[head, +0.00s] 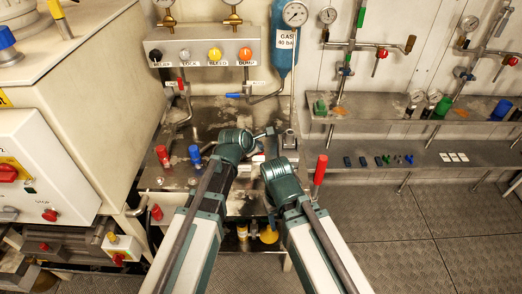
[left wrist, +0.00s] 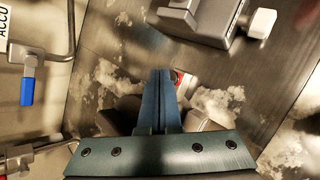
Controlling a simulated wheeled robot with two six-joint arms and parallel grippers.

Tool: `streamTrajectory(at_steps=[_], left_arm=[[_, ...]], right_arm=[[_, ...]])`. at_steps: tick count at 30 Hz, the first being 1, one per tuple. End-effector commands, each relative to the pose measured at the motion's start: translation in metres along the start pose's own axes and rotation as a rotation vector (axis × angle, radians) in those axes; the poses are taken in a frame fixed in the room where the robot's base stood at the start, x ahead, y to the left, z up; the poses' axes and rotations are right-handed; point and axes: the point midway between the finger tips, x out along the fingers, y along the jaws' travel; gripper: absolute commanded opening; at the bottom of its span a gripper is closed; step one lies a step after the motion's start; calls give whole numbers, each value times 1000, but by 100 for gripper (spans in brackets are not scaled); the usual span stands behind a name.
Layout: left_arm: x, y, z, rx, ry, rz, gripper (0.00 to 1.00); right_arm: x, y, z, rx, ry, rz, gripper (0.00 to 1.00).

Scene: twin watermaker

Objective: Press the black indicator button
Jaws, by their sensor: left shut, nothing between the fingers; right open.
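A black round knob (head: 155,55) labelled RELIEF sits at the left end of the grey wall panel (head: 203,45). I cannot tell whether it is the black indicator button, and no other clear candidate stands out. My left gripper (head: 264,133) is over the metal bench, below and to the right of that knob and apart from it. In the left wrist view its blue fingers (left wrist: 163,95) are shut with nothing between them. My right gripper (head: 281,174) is beside it, lower in the picture; it is open, but its fingers are mostly hidden behind its own wrist.
White, yellow (head: 214,54) and orange (head: 246,54) knobs share the panel. A blue gas cylinder (head: 284,52) hangs to its right. A grey metal fixture (left wrist: 203,15) lies ahead of my left fingers.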

Motion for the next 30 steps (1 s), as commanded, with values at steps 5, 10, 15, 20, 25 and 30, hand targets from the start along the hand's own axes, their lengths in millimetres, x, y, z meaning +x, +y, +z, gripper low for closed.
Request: streamTrajectory(at_steps=[5, 10, 15, 20, 25, 30], left_arm=[[2, -1, -1, 0, 0, 0, 0], [3, -2, -2, 0, 0, 0, 0], [5, -3, -3, 0, 0, 0, 0], [6, -4, -4, 0, 0, 0, 0], [5, -4, -4, 0, 0, 0, 0], [4, -3, -3, 0, 1, 0, 0]], right_arm=[[3, 0, 0, 0, 0, 0, 52], [5, 0, 0, 0, 0, 0, 52], [7, -1, 0, 0, 0, 0, 52], [8, -1, 0, 0, 0, 0, 52], [8, -1, 0, 0, 0, 0, 52], [6, 0, 0, 0, 0, 0, 52]])
